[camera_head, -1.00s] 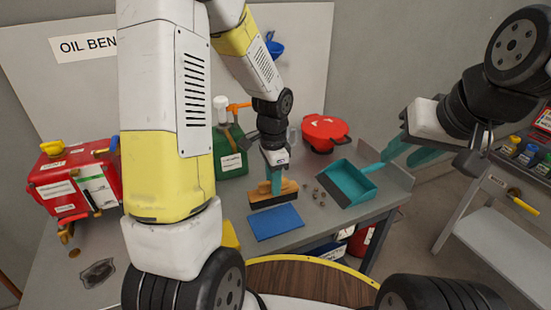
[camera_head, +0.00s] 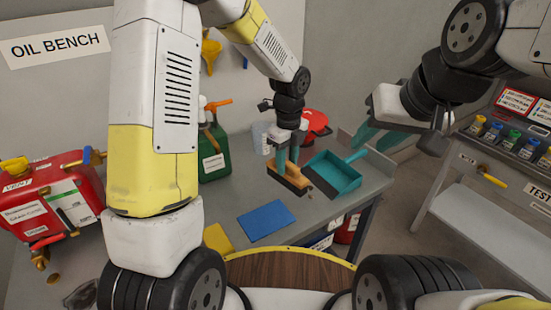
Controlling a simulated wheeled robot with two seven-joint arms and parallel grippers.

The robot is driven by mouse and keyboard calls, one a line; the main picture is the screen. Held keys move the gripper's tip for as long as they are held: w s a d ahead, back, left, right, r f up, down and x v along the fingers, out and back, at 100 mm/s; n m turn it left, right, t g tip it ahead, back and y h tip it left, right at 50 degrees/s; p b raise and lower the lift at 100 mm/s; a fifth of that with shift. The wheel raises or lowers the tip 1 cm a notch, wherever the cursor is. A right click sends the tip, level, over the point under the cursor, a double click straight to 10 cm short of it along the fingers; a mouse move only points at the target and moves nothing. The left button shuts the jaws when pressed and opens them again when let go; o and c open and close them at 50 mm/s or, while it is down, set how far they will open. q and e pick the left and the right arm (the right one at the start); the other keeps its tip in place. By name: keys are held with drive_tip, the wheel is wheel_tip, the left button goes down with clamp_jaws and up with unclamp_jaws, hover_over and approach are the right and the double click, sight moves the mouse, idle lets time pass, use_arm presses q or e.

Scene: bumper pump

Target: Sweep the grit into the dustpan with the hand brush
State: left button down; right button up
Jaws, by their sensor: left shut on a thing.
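My left gripper (camera_head: 287,160) is shut on the hand brush (camera_head: 284,171), which has an orange-tan wooden body and dark bristles. It holds the brush at the bench top, left of the dustpan. The teal dustpan (camera_head: 335,173) lies on the bench near its right end, its mouth towards the brush and its handle (camera_head: 356,155) pointing back right. Only a speck or two of grit (camera_head: 311,189) shows between brush and dustpan; any other is hidden.
A blue pad (camera_head: 266,221) lies in front of the brush. A green can (camera_head: 213,155), a clear jug (camera_head: 261,137) and a red lidded container (camera_head: 315,124) stand behind. A red box (camera_head: 45,200) is at left. A second bench (camera_head: 470,190) stands at right.

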sight(289, 176)
use_arm(q)
drive_tip(key=shift+w+d+m, duration=0.4)
drive_tip(key=shift+w+m, duration=0.2)
drive_tip(key=shift+m, duration=0.5)
drive_tip(key=shift+f, duration=3.1)
drive_tip(key=shift+f, duration=0.1)
drive_tip(key=shift+w+d, duration=0.85)
drive_tip(key=shift+d, duration=0.35)
drive_tip(key=shift+w+d, duration=0.85)
drive_tip(key=shift+d, duration=0.3)
drive_tip(key=shift+w+d, duration=0.85)
drive_tip(key=shift+d, duration=0.35)
drive_tip(key=shift+w+d+r, duration=0.3)
drive_tip(key=shift+w+d, duration=0.35)
drive_tip(key=shift+d, duration=0.2)
drive_tip(key=shift+w+d+r, duration=0.25)
drive_tip(key=shift+w+d, duration=0.35)
drive_tip(key=shift+d, duration=0.25)
